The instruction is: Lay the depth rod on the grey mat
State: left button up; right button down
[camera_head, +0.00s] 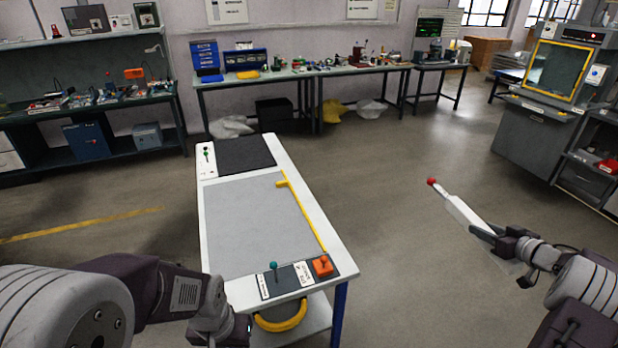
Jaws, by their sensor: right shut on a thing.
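A white rod with a red tip (462,214), which I take to be the depth rod, is held in my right gripper (497,240). The rod tilts up to the left, above the floor to the right of the table. The gripper is shut on its lower end, which the fingers partly hide. The grey mat (255,225) lies flat on the white table (208,262), apart from the rod, and its surface is bare. My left gripper (238,330) is low at the table's near left corner; its fingers do not show clearly.
A yellow bar (305,220) lies along the mat's right edge. A panel with a green-knobbed lever (274,270) and an orange block (322,265) sits at the near edge. A black pad (245,153) is at the far end. The floor between table and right arm is clear.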

aim_at(264, 212)
jog(key=i+l+u, duration=0.1)
jog(key=i+u, duration=0.35)
jog(key=i+l+u, duration=0.2)
jog(key=i+u, duration=0.2)
jog(key=i+l+u, duration=0.45)
jog(key=j, duration=0.05)
